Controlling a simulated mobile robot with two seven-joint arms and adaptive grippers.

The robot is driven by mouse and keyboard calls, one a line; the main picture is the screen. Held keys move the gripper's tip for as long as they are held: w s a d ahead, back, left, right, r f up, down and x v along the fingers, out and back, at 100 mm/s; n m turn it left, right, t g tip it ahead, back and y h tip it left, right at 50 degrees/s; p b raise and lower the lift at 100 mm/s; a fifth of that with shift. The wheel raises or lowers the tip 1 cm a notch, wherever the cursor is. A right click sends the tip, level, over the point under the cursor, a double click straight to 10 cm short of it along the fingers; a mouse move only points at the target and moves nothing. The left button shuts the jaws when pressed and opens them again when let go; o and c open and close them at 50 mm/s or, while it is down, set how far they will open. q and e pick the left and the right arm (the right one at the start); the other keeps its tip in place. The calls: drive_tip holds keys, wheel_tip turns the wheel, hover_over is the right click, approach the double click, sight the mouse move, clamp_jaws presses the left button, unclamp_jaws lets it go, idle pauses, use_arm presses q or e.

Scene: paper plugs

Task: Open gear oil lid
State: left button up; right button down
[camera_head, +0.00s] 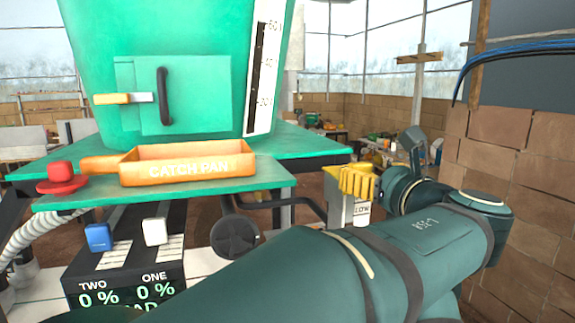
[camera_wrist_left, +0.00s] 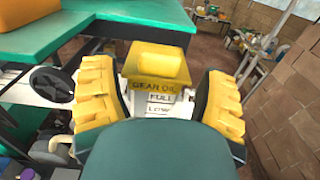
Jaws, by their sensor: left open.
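The gear oil container (camera_head: 349,211) stands beyond the right end of the green bench in the head view, partly hidden by my left gripper. In the left wrist view its yellow lid (camera_wrist_left: 157,64), with a raised block on top and "GEAR OIL" on its front edge, lies flat over the pale body (camera_wrist_left: 160,98) marked "FULL" and "LOW". My left gripper (camera_head: 358,182) is open, with yellow ridged fingers. In the wrist view its fingers (camera_wrist_left: 158,88) are on either side of the lid, with visible gaps. My right gripper is out of view.
An orange catch pan (camera_head: 188,170) and a red knob (camera_head: 62,177) are on the green bench (camera_head: 240,185) at left. A black round wheel (camera_head: 236,237) is below it. A block wall (camera_head: 535,150) rises at the right. Floor shows beyond the container.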

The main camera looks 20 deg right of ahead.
use_arm(q)
drive_tip(key=shift+w+p, duration=0.8)
drive_tip(key=shift+w, duration=0.55)
drive_tip(key=shift+a, duration=0.1)
drive_tip(key=shift+f, duration=0.1)
drive_tip(key=c, duration=0.9)
